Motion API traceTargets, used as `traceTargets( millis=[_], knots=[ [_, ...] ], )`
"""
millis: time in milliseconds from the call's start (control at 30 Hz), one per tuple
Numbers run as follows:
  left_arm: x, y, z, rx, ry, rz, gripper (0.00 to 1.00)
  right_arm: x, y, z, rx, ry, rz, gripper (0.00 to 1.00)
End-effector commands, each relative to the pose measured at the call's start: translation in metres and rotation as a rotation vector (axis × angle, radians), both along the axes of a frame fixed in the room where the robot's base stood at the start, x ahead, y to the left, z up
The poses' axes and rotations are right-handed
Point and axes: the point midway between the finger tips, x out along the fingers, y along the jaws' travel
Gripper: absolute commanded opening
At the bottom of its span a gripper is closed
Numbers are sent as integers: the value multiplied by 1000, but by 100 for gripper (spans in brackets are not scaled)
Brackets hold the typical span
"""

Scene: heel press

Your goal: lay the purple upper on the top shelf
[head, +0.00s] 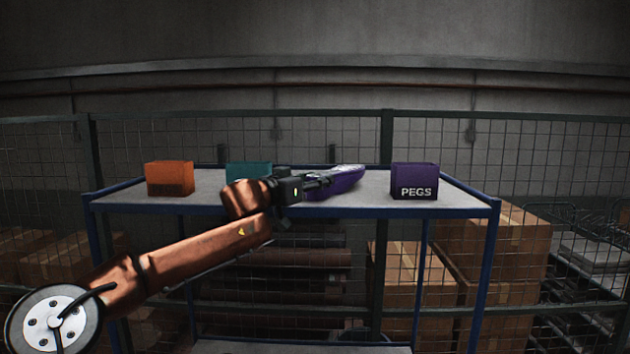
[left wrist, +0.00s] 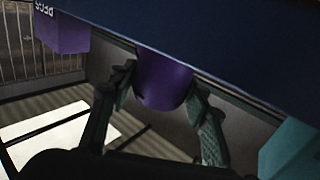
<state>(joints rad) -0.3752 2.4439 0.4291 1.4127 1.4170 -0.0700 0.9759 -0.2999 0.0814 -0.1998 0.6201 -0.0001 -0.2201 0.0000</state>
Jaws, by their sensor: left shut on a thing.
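The purple upper (head: 347,180) is at the top shelf (head: 364,204), between the teal bin and the purple PEGS bin, its greyish top showing. My left gripper (head: 324,181) reaches in from the left over the shelf's front part and is shut on the upper's near end. In the left wrist view the purple upper (left wrist: 164,82) sits between the two dark green fingers (left wrist: 160,92). The gripper and wrist hide part of the upper in the head view. I cannot tell whether its underside touches the shelf. My right gripper is not in view.
An orange bin (head: 169,179) stands at the shelf's left, a teal bin (head: 248,172) behind my wrist, and a purple PEGS bin (head: 415,181) at the right. Bare shelf shows between them. Dark rolls (head: 280,258) lie below; cardboard boxes (head: 507,250) stand behind a mesh fence.

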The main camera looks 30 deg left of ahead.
Motion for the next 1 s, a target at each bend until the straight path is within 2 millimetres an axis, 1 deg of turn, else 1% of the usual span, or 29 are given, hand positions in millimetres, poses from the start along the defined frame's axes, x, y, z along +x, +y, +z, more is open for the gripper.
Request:
traceTargets(
  millis=[500, 800, 833, 1000],
  knots=[
    [0, 0, -10, 0, -1, -1, 14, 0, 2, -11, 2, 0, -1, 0],
    [0, 0, -12, -1, 2, 0, 14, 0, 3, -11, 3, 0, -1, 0],
    [0, 0, -12, -1, 2, 0, 45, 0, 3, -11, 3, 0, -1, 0],
    [0, 0, -12, -1, 1, 0, 57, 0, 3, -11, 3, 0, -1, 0]
  ],
)
